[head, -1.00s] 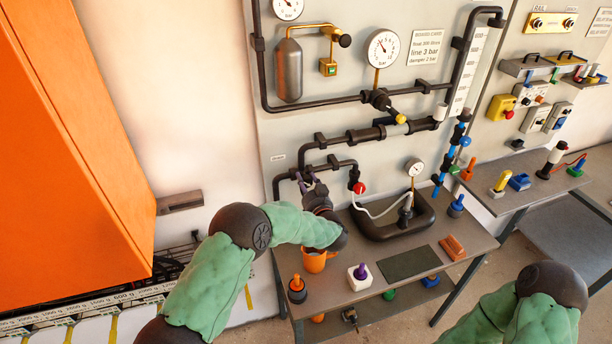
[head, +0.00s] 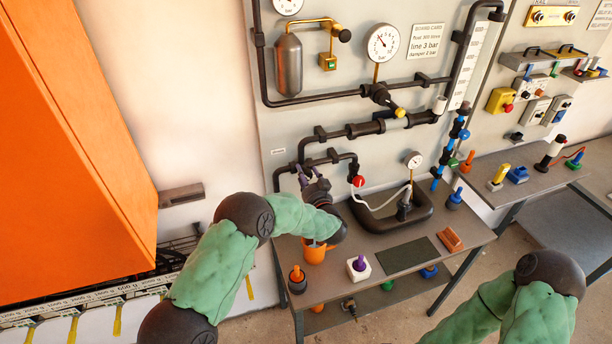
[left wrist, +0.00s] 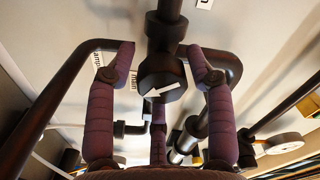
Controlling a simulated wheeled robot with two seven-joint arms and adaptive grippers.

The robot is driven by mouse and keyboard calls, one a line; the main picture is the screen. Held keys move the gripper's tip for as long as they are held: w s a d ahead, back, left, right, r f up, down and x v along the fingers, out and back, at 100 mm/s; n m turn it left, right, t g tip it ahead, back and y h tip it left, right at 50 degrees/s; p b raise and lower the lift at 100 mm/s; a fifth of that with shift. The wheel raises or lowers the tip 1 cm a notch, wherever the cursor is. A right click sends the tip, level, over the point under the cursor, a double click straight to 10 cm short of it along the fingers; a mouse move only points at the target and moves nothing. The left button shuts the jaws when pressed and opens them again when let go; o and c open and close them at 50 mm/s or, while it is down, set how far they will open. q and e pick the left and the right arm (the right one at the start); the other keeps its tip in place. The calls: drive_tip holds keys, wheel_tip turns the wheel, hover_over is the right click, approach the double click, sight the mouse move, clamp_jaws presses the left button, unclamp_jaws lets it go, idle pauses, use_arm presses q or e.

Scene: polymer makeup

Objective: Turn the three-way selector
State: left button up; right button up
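The three-way selector (left wrist: 162,80) shows in the left wrist view as a dark round knob with a white arrow on its face, set on dark piping. The arrow points left and slightly down in that picture. My left gripper (left wrist: 161,60) has its purple fingers spread, one on each side of the knob, with small gaps seeming to remain. A third finger shows below the knob. In the head view my left gripper (head: 308,174) is at the lower left pipe of the wall panel, and it hides the selector there. My right gripper is out of view.
A pipe run with a red knob (head: 358,181) lies just right of the gripper. An orange cabinet (head: 70,150) stands at the left.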

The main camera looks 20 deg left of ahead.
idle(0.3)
use_arm(q)
drive_tip(key=v, duration=1.2)
idle(0.8)
